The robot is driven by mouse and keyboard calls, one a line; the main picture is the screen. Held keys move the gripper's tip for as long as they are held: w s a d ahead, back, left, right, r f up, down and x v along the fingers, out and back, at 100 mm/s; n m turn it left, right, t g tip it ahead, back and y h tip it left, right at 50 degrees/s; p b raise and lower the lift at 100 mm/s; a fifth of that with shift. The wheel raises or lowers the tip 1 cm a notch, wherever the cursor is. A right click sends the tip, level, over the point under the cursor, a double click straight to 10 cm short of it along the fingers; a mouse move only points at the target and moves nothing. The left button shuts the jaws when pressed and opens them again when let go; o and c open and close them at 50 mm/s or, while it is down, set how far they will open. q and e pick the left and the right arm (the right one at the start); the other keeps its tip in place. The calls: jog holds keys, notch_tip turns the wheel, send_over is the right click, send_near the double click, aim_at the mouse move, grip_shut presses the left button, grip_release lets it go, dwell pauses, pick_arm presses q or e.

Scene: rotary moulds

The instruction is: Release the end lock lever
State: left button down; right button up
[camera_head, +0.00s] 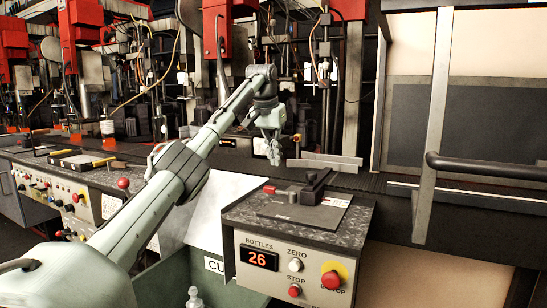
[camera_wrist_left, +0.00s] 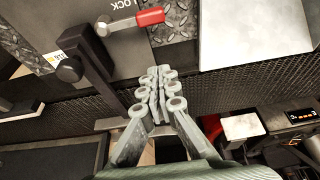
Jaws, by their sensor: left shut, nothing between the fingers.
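The lever with a red grip (camera_head: 280,191) lies on the dark plate on top of the control box. In the left wrist view its red grip (camera_wrist_left: 150,17) and silver arm sit beside lettering that reads "LOCK". A black arm with a block-shaped end (camera_head: 316,184) stands close by on the same plate; it also shows in the left wrist view (camera_wrist_left: 86,50). My left gripper (camera_head: 274,158) is shut and empty beyond the box in the head view, apart from the lever. Its closed fingertips (camera_wrist_left: 158,76) show in the left wrist view below the red grip. My right gripper is out of view.
The control box (camera_head: 318,262) carries a "BOTTLES 26" display, a zero button and red stop buttons. A dark mesh conveyor (camera_head: 375,184) runs behind it. A grey upright post (camera_head: 431,130) and black rail stand right. Bottle machinery fills the back left.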

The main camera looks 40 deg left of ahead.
aim_at(279, 191)
pick_arm(q)
jog(key=x, duration=0.7)
jog(key=shift+f, duration=0.1)
jog(key=shift+s+d, duration=0.25)
jog(key=shift+s, duration=0.95)
jog(key=shift+s+d, duration=0.35)
jog(key=shift+s, duration=0.35)
